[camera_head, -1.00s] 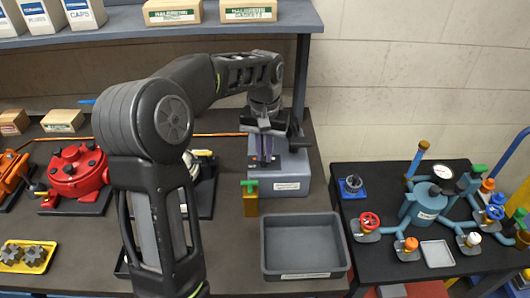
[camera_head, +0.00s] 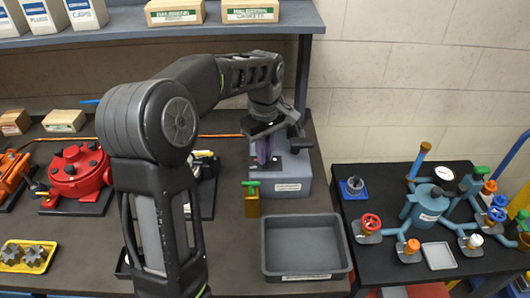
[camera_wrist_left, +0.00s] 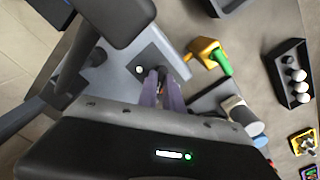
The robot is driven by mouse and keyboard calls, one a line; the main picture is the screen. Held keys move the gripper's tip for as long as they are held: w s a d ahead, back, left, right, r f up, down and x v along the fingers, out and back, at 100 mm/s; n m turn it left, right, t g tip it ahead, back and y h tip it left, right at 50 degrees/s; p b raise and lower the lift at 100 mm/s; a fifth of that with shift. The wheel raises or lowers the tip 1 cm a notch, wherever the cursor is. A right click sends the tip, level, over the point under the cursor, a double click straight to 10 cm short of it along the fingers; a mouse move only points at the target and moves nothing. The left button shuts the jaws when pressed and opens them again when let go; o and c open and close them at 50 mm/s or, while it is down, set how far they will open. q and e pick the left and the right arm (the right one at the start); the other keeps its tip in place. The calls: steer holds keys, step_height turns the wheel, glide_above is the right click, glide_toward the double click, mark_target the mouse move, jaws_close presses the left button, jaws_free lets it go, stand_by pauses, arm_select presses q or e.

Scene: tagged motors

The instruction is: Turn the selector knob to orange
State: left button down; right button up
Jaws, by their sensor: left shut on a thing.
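The selector box (camera_head: 300,170) is a blue-grey housing with a white label on its front, at the back of the bench right of centre. Its top also shows in the left wrist view (camera_wrist_left: 104,72), with a dark plate and a small pale light (camera_wrist_left: 140,69). My left gripper (camera_head: 263,163) points down over the box, its purple fingers at the dark plate. In the left wrist view the fingers (camera_wrist_left: 162,80) are shut around the knob, which they mostly hide. I cannot read the knob's pointing direction or any orange mark. My right gripper is out of view.
A brass block with a green handle (camera_head: 251,199) stands just in front of the box. An empty grey tray (camera_head: 344,268) lies nearer. A red pump (camera_head: 75,172) is at the left. A black side table with blue piping (camera_head: 420,207) stands at the right.

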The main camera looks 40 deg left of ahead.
arm_select(q)
steer(key=shift+n, duration=0.8)
steer(key=c, duration=1.5)
jaws_free()
step_height(320, 180, up, 8)
steer(key=shift+f+p, duration=0.1)
steer(key=shift+p, duration=0.2)
